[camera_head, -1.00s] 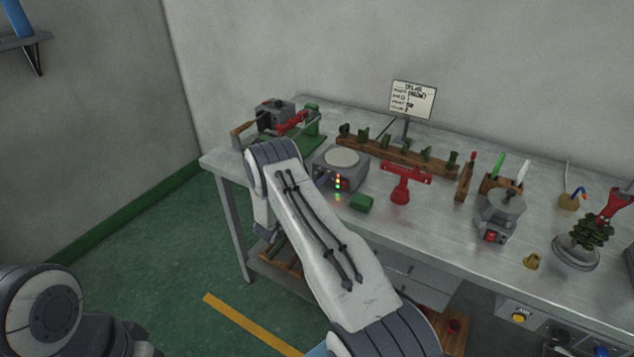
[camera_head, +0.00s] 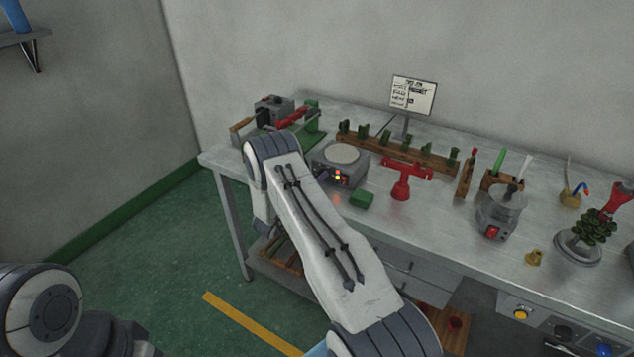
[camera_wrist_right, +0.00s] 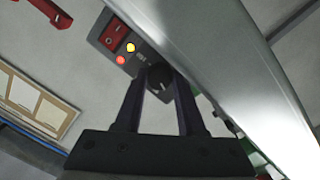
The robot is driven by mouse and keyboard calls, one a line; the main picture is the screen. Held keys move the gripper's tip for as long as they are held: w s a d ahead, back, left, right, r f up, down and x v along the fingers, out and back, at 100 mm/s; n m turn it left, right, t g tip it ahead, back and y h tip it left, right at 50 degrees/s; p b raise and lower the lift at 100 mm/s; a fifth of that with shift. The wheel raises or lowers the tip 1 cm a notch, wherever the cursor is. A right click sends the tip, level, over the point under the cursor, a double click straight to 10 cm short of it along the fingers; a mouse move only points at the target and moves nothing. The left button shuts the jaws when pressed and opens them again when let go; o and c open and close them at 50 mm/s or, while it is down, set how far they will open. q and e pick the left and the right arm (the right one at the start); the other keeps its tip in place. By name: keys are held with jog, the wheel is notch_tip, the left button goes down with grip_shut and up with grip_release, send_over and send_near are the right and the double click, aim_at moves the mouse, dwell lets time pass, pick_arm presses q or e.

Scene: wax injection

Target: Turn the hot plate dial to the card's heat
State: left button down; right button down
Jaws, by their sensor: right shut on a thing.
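The hot plate (camera_head: 343,157) is a grey box with a round pale top, standing towards the left of the bench. Small red and yellow lights glow on its front panel. In the right wrist view its panel (camera_wrist_right: 103,31) shows a red switch and lit red and yellow lamps. The black round dial (camera_wrist_right: 159,75), with a pale mark, sits between the fingertips of my right gripper (camera_wrist_right: 160,88), which is shut on it. My left gripper is out of view.
A green block (camera_head: 361,199) lies just in front of the hot plate, with a red stand (camera_head: 401,186) to its right. A wooden rack (camera_head: 397,150) runs behind. A grey and green device (camera_head: 275,112) stands at the left end.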

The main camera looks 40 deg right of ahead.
jog(key=m+b, duration=0.3)
jog(key=m, duration=0.2)
jog(key=shift+f, duration=0.1)
jog(key=m+b, duration=0.4)
jog(key=shift+m+y, duration=0.3)
jog(key=shift+y, duration=0.1)
jog(key=m+t+b, duration=0.1)
jog(key=m+b, duration=0.8)
jog(key=b, duration=0.3)
jog(key=shift+f, duration=0.15)
jog(key=m+t+b, duration=0.1)
jog(key=m+b, duration=0.9)
jog(key=b, duration=0.8)
jog(key=shift+s+m+b, duration=0.15)
jog(key=shift+m+b, duration=0.15)
jog(key=shift+m, duration=0.1)
jog(key=shift+r+m+b, duration=0.25)
jog(key=shift+m+b, duration=0.45)
jog(key=shift+b, duration=0.25)
jog(key=c, duration=0.8)
grip_release()
jog(key=shift+d, duration=0.1)
jog(key=shift+r, duration=0.1)
